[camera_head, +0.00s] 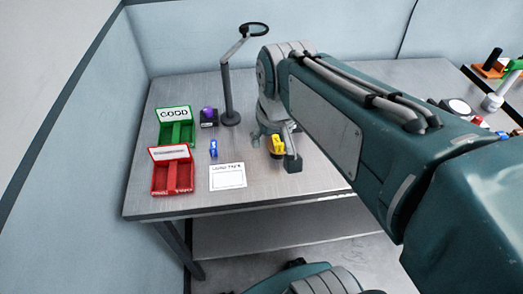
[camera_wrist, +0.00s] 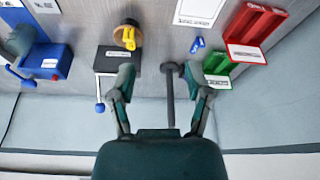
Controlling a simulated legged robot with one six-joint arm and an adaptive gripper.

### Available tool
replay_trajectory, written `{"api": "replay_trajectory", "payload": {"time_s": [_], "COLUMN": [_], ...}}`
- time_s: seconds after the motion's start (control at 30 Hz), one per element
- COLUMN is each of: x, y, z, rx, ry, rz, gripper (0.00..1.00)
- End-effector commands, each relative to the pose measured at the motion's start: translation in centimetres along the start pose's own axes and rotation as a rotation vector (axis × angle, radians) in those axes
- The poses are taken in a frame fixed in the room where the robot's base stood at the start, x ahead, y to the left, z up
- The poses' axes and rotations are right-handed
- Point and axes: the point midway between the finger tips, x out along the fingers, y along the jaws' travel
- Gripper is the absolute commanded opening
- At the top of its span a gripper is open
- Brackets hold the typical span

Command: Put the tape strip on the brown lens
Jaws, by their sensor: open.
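A round brown disc (camera_wrist: 127,37), which looks like the brown lens, lies on the table near a black box in the wrist view. A small yellow piece (camera_wrist: 129,40) lies on or over it; the yellow piece also shows beside my gripper in the head view (camera_head: 277,146). I cannot tell if the yellow piece is the tape strip. A small blue piece (camera_wrist: 197,44) lies apart, and it also shows in the head view (camera_head: 213,148). My gripper (camera_wrist: 158,71) is open, its fingers apart with nothing held between them. My arm hides part of the table in the head view.
A black box (camera_wrist: 118,60) with a blue-knobbed lever stands near the disc. A magnifier stand (camera_head: 229,95) rises behind. Green (camera_head: 176,127) and red (camera_head: 172,172) trays stand left. A purple-topped block (camera_head: 208,115) and white card (camera_head: 227,177) are near them.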

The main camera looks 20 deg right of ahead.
Motion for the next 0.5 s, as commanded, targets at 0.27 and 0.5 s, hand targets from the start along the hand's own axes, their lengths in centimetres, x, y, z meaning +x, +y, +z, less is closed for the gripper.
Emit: {"api": "replay_trajectory", "payload": {"time_s": [0.27,0.5], "x": [-1.2,-1.1], "y": [-2.4,-2.7], "z": [5.8,6.8], "rx": [-0.088,-0.101], "ry": [0.165,0.194], "rz": [-0.035,-0.043], "gripper": [0.64,0.64]}}
